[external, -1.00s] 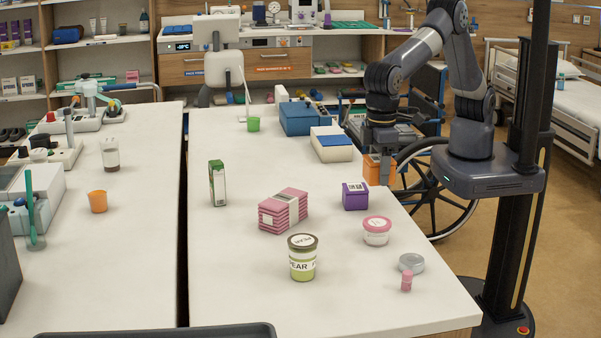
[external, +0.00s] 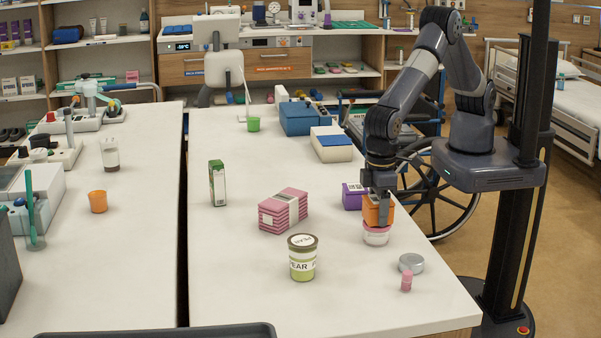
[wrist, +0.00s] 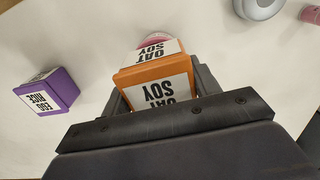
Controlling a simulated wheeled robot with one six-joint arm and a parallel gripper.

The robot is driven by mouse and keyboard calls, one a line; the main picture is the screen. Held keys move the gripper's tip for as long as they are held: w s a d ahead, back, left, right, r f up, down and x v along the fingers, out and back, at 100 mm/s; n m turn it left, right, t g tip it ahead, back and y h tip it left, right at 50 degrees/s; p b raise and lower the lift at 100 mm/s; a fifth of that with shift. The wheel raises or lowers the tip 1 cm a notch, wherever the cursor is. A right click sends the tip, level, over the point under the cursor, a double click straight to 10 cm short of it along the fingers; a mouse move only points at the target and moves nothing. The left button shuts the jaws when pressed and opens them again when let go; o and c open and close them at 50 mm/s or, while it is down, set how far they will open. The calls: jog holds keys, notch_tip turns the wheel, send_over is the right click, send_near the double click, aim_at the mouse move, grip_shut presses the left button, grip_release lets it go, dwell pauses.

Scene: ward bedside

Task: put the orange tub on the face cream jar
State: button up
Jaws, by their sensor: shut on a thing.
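The orange tub (external: 377,211) is in my gripper (external: 378,216), which is shut on it. In the wrist view the tub (wrist: 152,76) has white labels reading "OAT SOY" and sits between the fingers (wrist: 160,92). The face cream jar (external: 376,237), white with a pink lid, stands on the table directly below the tub. The tub hides most of the pink lid, and I cannot tell whether the two touch. In the wrist view only a sliver of pink (wrist: 150,42) shows behind the tub.
A purple box (external: 353,196) stands close to the left of my gripper. A pink-striped package (external: 284,211) and a pear-labelled jar (external: 303,258) are further left. A grey tin (external: 411,263) and a small pink piece (external: 406,281) lie nearer the front right. The table's right edge is close.

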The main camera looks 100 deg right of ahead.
jog(key=shift+f, duration=0.2)
jog(key=o, duration=1.1)
jog(key=shift+r, duration=0.1)
notch_tip(320, 180, up, 12)
jog(key=shift+r+b, duration=0.1)
jog(key=shift+b, duration=0.7)
